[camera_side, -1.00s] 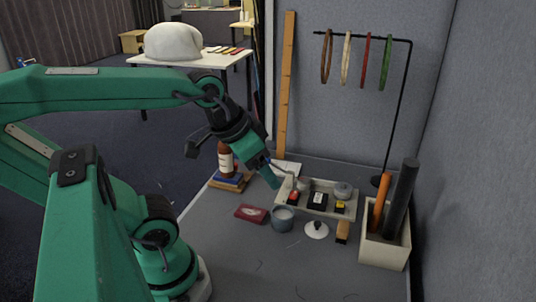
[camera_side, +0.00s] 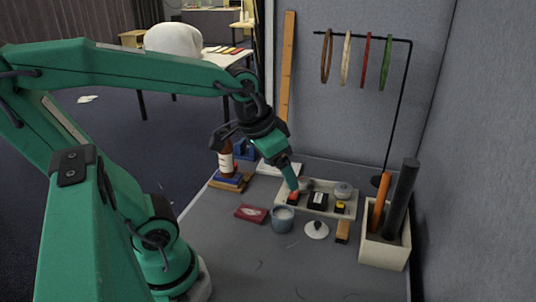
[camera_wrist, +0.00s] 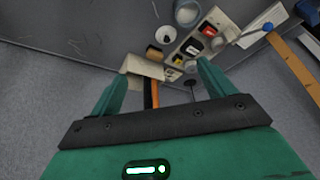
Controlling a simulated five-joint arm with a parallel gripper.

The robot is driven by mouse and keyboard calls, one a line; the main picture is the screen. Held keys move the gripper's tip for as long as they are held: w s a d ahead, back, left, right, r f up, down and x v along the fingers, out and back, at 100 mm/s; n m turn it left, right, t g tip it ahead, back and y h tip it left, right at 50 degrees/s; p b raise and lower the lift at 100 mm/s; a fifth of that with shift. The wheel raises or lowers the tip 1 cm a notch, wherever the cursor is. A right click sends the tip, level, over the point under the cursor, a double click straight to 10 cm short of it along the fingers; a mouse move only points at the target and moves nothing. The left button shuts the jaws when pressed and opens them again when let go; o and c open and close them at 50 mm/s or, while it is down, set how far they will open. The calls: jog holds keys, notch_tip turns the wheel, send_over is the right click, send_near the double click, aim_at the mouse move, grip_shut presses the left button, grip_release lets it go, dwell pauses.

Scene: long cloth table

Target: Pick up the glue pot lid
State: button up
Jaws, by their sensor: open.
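The glue pot lid (camera_side: 316,230), white and round with a dark knob, lies knob up on the grey table. It also shows in the wrist view (camera_wrist: 165,36), near the top, beyond my fingertips. The blue-grey glue pot (camera_side: 282,219) stands to its left, with a pale top. My gripper (camera_side: 292,185) is open and empty, above the back left of the lid, near the tray's left end. In the wrist view its two fingers (camera_wrist: 161,72) are spread, with nothing held between them. In the side view the fingers overlap.
A pale tray (camera_side: 325,212) with small jars and boxes lies behind the lid. A wooden-backed block (camera_side: 342,231) is right of it, then a white box (camera_side: 384,250) holding tall rolls. A red box (camera_side: 251,214) lies left of the pot. The table front is mostly clear.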

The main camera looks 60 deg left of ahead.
jog(key=w+f+g, duration=0.2)
jog(key=w+f, duration=0.3)
jog(key=w, duration=0.2)
jog(key=g, duration=0.2)
send_over(318, 222)
jog(key=f, duration=1)
jog(key=shift+s, duration=0.4)
jog(key=shift+w+f, duration=0.15)
jog(key=shift+f, duration=0.2)
jog(key=shift+f, duration=1.3)
jog(key=shift+w+f, duration=0.15)
jog(key=shift+f, duration=2.45)
